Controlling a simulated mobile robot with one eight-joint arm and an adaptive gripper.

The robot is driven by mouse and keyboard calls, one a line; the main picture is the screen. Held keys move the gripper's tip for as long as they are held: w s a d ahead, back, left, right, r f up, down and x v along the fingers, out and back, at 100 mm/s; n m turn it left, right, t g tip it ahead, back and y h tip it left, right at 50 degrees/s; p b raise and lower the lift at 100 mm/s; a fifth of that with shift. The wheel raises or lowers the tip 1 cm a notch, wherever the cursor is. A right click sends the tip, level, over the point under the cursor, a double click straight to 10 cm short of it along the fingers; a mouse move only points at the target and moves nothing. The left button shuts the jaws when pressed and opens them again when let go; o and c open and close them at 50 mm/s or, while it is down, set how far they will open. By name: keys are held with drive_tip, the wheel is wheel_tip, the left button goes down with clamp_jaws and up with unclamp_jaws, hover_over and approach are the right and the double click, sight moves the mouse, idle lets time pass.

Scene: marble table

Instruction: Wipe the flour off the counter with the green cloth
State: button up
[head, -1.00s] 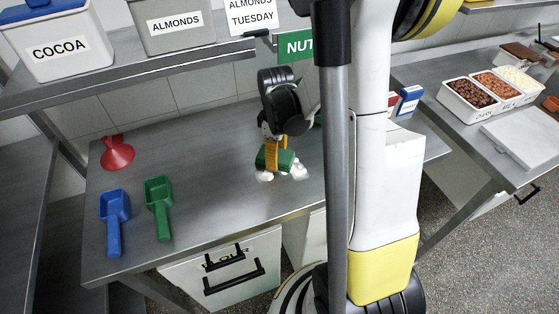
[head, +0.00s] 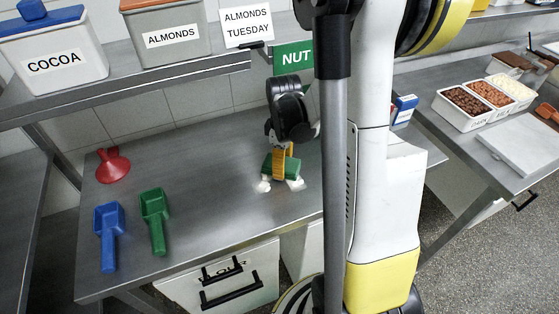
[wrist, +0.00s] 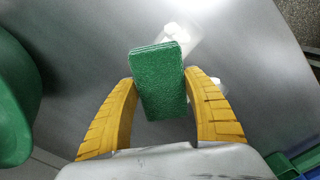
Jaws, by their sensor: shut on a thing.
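The green cloth (head: 281,165) is a thick folded pad. My gripper (head: 282,160) is shut on it, and its yellow fingers press both sides of the cloth in the wrist view (wrist: 160,85). The cloth is low over the steel counter (head: 215,205); I cannot tell for certain whether it touches. White flour (head: 263,186) shows on the counter left of the cloth, and more flour (head: 296,184) shows to its right. In the wrist view, flour (wrist: 178,32) lies just beyond the cloth's far end. The cloth hides part of the flour.
A red funnel (head: 113,166), a blue scoop (head: 109,235) and a green scoop (head: 155,218) lie on the counter's left. A shelf with a cocoa bin (head: 55,55) and an almonds bin (head: 168,40) hangs above. The counter's front middle is clear.

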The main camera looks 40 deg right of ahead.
sight(300, 202)
drive_tip(key=shift+s+a, duration=0.25)
drive_tip(key=shift+s, duration=0.6)
drive_tip(key=shift+s+a, duration=0.2)
drive_tip(key=shift+s, duration=0.6)
drive_tip(key=shift+s+a, duration=0.25)
drive_tip(key=shift+s, duration=0.6)
drive_tip(key=shift+s+a+f+b, duration=0.15)
drive_tip(key=shift+s+a, duration=0.1)
drive_tip(key=shift+s, duration=0.55)
drive_tip(key=shift+s+a+b, duration=0.15)
drive_tip(key=shift+s+a, duration=0.1)
drive_tip(key=shift+s, duration=0.55)
drive_tip(key=shift+s+a, duration=0.25)
drive_tip(key=shift+s, duration=0.6)
drive_tip(key=shift+s+a, duration=0.2)
drive_tip(key=shift+s, duration=0.65)
wheel_tip(300, 202, up, 6)
drive_tip(key=p, duration=0.5)
drive_tip(key=shift+w, duration=0.1)
drive_tip(key=shift+r, duration=0.25)
wheel_tip(300, 202, up, 3)
drive_tip(key=p, duration=0.2)
drive_tip(key=shift+f+p, duration=0.1)
drive_tip(key=shift+p, duration=0.3)
